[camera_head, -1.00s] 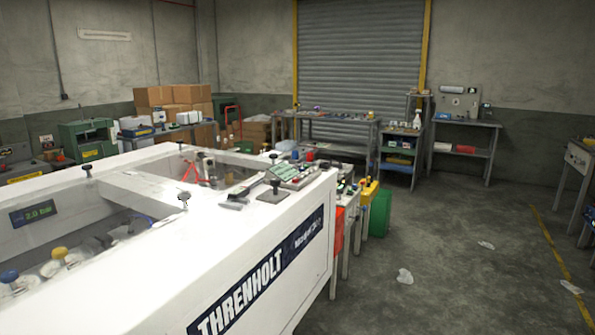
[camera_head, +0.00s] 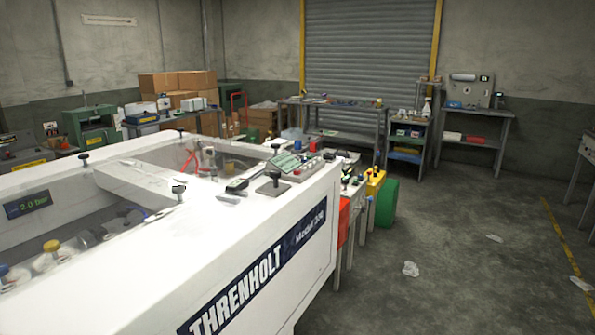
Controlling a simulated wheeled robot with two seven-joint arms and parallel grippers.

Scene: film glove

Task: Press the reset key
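I cannot make out a reset key for certain. A large white machine (camera_head: 262,229) marked THRENHOLT fills the lower left. On its far right corner is a small panel (camera_head: 291,162) with a green face and small buttons, too small to read. A black knob on a square plate (camera_head: 272,185) stands nearer on the same top. A small display (camera_head: 27,203) reading 2.0 bar is on the machine's inner wall at the left. Neither of my grippers is in view.
A yellow and green unit (camera_head: 380,196) and a red bin (camera_head: 343,226) stand beyond the machine's right end. Workbenches (camera_head: 340,106) line the back by the shutter (camera_head: 368,50). The floor (camera_head: 450,260) on the right is open, with a few scraps.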

